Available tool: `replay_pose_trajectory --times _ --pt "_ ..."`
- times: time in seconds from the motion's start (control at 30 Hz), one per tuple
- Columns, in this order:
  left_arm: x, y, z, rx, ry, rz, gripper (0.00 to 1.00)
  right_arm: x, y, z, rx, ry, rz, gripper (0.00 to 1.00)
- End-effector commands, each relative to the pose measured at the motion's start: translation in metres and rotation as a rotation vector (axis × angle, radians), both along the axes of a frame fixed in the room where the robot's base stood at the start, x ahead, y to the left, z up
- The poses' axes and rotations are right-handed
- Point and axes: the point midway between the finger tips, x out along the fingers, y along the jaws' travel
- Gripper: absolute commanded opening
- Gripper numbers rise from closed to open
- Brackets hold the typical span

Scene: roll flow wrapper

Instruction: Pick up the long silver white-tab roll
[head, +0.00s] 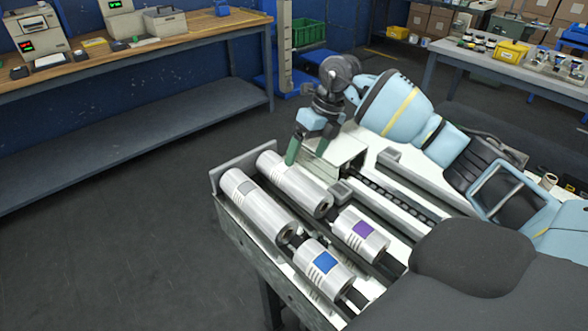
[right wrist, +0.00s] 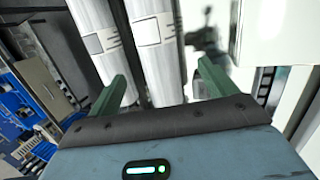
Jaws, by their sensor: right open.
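The long silver white-tab roll (head: 294,184) lies on the machine's roll rack. In the right wrist view, the white-tab roll (right wrist: 153,60) runs between my two spread green fingers. My right gripper (head: 309,151) is open over the far end of this roll and not closed on it; it also shows in the right wrist view (right wrist: 163,88). The exact gap between fingers and roll is hard to tell. My left gripper is in neither view.
A long grey-tab roll (head: 258,207) lies close beside it on the left. Shorter rolls with a purple tab (head: 361,234) and a blue tab (head: 323,269) lie nearer. The rack's raised end plate (head: 232,166) and a metal housing (head: 342,152) are close by.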

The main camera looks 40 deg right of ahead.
Motion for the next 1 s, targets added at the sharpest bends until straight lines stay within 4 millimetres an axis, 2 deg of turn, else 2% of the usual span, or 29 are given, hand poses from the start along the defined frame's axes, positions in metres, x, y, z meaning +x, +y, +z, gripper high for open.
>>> replay_pose_trajectory --times 0.33,0.57,0.87,1.0 --pt "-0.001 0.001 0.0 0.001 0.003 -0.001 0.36 0.0 0.001 -0.003 0.001 0.001 0.001 0.84" --pt "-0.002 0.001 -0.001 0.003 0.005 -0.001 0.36 0.003 0.008 -0.023 0.001 0.002 0.001 0.84" --pt "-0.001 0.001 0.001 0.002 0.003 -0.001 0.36 0.005 0.013 -0.032 0.002 0.001 0.001 0.84" --pt "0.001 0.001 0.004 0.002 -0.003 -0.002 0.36 0.008 0.021 -0.047 0.002 0.002 0.001 0.84"
